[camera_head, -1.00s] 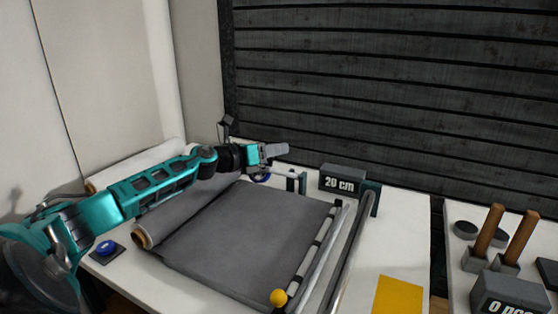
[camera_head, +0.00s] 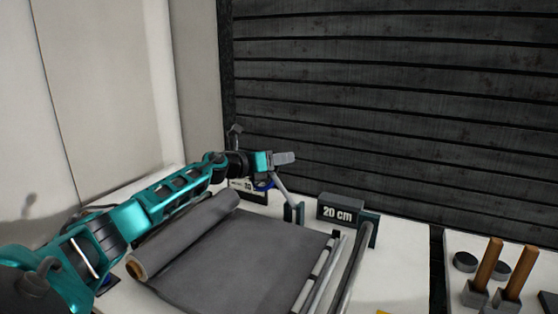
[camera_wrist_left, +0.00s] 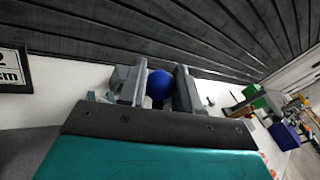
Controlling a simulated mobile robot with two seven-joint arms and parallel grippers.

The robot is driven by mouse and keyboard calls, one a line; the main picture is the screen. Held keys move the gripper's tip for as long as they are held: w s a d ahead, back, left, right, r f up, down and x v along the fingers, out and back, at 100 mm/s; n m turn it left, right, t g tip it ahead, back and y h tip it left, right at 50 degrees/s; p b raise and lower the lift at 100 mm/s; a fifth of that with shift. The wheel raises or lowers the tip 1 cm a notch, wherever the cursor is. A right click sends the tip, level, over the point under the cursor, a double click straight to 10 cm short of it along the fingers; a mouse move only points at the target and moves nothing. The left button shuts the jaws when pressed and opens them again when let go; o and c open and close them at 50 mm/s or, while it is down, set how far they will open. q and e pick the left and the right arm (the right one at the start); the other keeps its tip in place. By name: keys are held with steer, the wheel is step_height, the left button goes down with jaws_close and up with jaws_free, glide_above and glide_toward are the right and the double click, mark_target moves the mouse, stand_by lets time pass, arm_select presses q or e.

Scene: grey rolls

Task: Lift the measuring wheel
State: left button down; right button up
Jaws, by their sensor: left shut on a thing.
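My left gripper (camera_head: 284,158) is above the far end of the grey roll, its fingers pointing right. In the left wrist view, its fingers (camera_wrist_left: 157,88) are shut on a round blue knob (camera_wrist_left: 160,85), apparently part of the measuring wheel. In the head view, blue parts of the measuring wheel (camera_head: 264,185) show just below the gripper. A grey lever (camera_head: 284,187) slants from there down right to a dark post (camera_head: 293,213). The gripper hides much of the wheel. The grey roll (camera_head: 190,232) lies with its sheet (camera_head: 245,258) spread flat. My right gripper is out of view.
A "20 cm" sign block (camera_head: 341,209) stands right of the post. Metal bars (camera_head: 347,265) run along the sheet's right edge. Another sign (camera_head: 246,187) is partly hidden behind my gripper. Wooden-handled tools (camera_head: 488,265) stand on the right table. A slatted dark wall closes the back.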

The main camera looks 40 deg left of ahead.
arm_select(q)
steer(key=shift+a+r, duration=0.1)
steer(key=shift+r, duration=0.1)
steer(key=c, duration=1.1)
jaws_free()
steer(key=shift+w+f, duration=0.1)
steer(key=shift+f, duration=0.05)
steer(key=shift+s+a+f, duration=0.1)
steer(key=shift+s, duration=0.35)
steer(key=v, duration=0.2)
steer(key=b+v, duration=0.1)
steer(key=shift+s, duration=0.4)
steer(key=shift+v, duration=4.1)
